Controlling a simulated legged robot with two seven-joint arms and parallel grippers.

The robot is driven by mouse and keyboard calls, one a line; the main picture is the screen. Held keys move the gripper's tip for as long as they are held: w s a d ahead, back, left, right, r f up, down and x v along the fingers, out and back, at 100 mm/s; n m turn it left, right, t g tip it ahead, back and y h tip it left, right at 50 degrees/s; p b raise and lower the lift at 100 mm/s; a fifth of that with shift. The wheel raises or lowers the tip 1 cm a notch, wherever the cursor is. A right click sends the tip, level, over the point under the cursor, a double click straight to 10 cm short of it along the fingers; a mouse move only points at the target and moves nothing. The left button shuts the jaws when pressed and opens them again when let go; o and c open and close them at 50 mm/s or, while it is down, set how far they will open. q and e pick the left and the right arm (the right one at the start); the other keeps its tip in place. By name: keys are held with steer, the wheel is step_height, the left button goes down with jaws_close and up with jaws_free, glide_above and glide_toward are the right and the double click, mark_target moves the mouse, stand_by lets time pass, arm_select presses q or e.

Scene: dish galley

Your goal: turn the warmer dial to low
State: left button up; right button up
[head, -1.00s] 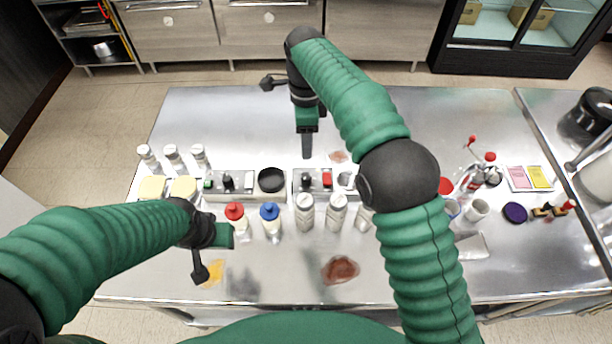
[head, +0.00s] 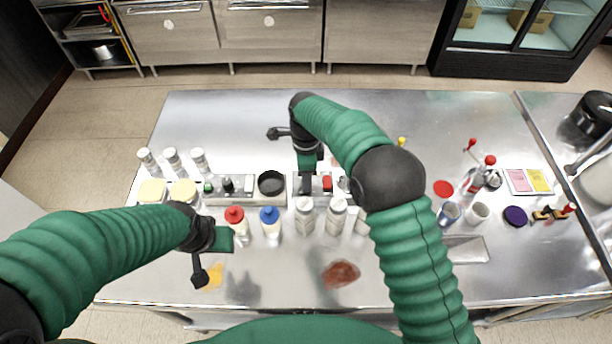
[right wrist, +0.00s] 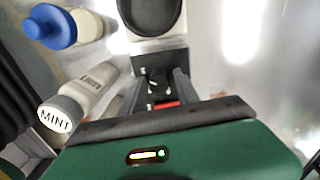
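The right control box (head: 318,196) stands mid-table, with a red switch (head: 327,183) on its top. My right gripper (head: 306,188) points down over the left part of this box and hides its black dial in the head view. In the right wrist view the dark dial (right wrist: 158,87) shows between my two fingers, which stand apart on either side of it; I cannot tell whether they touch it. A second box (head: 236,186) to the left has a black dial (head: 228,184) and a green button (head: 208,187). My left gripper (head: 207,262) is low at the left front; its fingers are unclear.
A round black dish (head: 271,183) sits between the boxes. Several white bottles (head: 335,215), a red-capped bottle (head: 235,220) and a blue-capped bottle (head: 270,220) stand close in front. A brown-red spill (head: 341,273) lies near the front edge.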

jaws_close()
steer(key=shift+r, duration=0.1)
